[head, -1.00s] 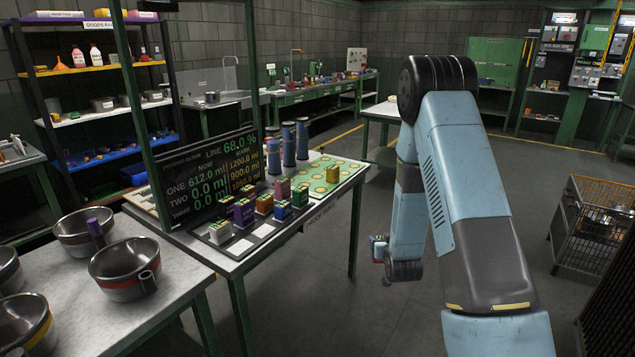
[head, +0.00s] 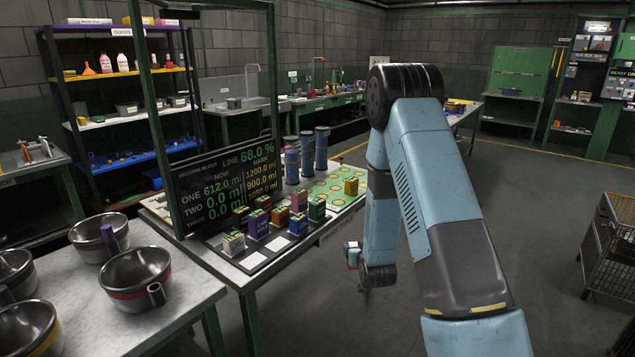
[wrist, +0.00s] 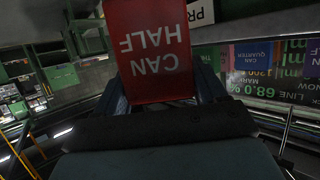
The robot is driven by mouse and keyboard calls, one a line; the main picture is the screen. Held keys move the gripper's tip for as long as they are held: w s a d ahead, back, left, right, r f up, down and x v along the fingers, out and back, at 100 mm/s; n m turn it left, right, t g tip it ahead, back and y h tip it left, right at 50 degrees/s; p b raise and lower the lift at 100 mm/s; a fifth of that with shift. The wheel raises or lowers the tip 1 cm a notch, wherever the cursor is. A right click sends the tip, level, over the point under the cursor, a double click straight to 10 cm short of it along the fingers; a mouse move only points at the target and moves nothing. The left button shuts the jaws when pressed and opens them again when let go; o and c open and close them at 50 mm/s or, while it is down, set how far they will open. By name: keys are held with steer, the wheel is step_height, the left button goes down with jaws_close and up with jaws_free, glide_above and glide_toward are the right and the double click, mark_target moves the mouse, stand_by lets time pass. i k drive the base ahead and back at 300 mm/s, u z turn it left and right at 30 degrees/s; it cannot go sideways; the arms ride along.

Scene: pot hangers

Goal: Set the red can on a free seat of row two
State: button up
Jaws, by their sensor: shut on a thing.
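The red can (wrist: 157,50), a boxy block lettered CAN HALF, fills the top middle of the wrist view, its lettering upside down. My gripper (wrist: 163,96) is shut on it, with the fingers at its sides. In the head view my gripper (head: 353,254) hangs low to the right of the proving table, apart from it; the can is barely visible there. I cannot tell which seats form row two.
Several coloured blocks stand on a dark tray (head: 262,260) at the table's front. A black display (head: 228,188) reads ONE 612.0, TWO 0.0. Blue cylinders (head: 307,152) stand behind. Steel pots (head: 135,277) fill the near-left table. A wire cage (head: 612,240) stands right; floor between is clear.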

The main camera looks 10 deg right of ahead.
mark_target(335, 189)
steer(key=i, duration=0.9)
steer(key=z, duration=0.75)
